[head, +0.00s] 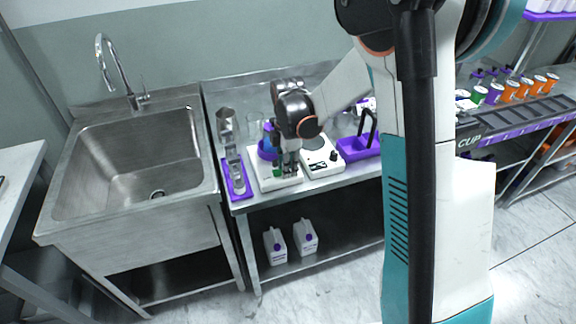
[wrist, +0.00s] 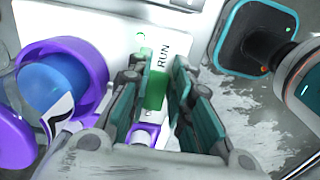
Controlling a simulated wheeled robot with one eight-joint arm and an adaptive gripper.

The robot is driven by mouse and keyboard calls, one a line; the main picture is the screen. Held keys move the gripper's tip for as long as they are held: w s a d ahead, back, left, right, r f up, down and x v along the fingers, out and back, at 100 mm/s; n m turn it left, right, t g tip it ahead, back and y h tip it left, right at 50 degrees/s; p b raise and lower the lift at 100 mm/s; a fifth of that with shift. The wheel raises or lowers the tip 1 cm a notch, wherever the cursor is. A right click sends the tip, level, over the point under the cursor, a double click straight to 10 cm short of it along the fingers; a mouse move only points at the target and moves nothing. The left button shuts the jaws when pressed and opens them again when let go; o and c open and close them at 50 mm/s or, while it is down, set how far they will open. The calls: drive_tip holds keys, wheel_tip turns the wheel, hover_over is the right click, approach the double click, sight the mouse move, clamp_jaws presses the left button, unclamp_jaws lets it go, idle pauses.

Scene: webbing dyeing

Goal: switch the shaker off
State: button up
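The shaker (head: 266,182) is a white unit on the steel bench, with a blue-topped bottle in a purple holder (head: 266,152). In the wrist view its white face (wrist: 115,22) carries the word RUN beside a green switch (wrist: 155,88). My gripper (head: 290,172) is lowered over the front right of the shaker. In the wrist view my gripper (wrist: 160,68) has its fingers apart, one on each side of the green switch. Whether they touch it I cannot tell. The fingers hide part of the switch's surround. The blue bottle (wrist: 48,82) sits in its purple holder (wrist: 92,68) at left.
A purple tray with a metal piece (head: 235,178) stands left of the shaker. A white unit with a dark knob (head: 322,160) stands close at right, then a purple carrier (head: 358,150). A sink (head: 140,165) is at far left. White jugs (head: 305,238) stand below.

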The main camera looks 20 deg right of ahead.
clamp_jaws()
drive_tip(key=shift+a+r+h, duration=0.15)
drive_tip(key=shift+a+h, duration=0.15)
drive_tip(key=shift+h, duration=0.4)
drive_tip(key=shift+a+r+h+b, duration=0.1)
drive_tip(key=shift+a+h+b, duration=0.05)
drive_tip(key=shift+h, duration=0.65)
drive_tip(key=shift+a+r+h+b, duration=0.1)
drive_tip(key=shift+a+h+b, duration=0.05)
drive_tip(key=shift+h, duration=0.65)
drive_tip(key=o, duration=0.9)
unclamp_jaws()
drive_tip(key=shift+c, duration=0.2)
drive_tip(key=shift+r, duration=0.1)
drive_tip(key=v, duration=1.2)
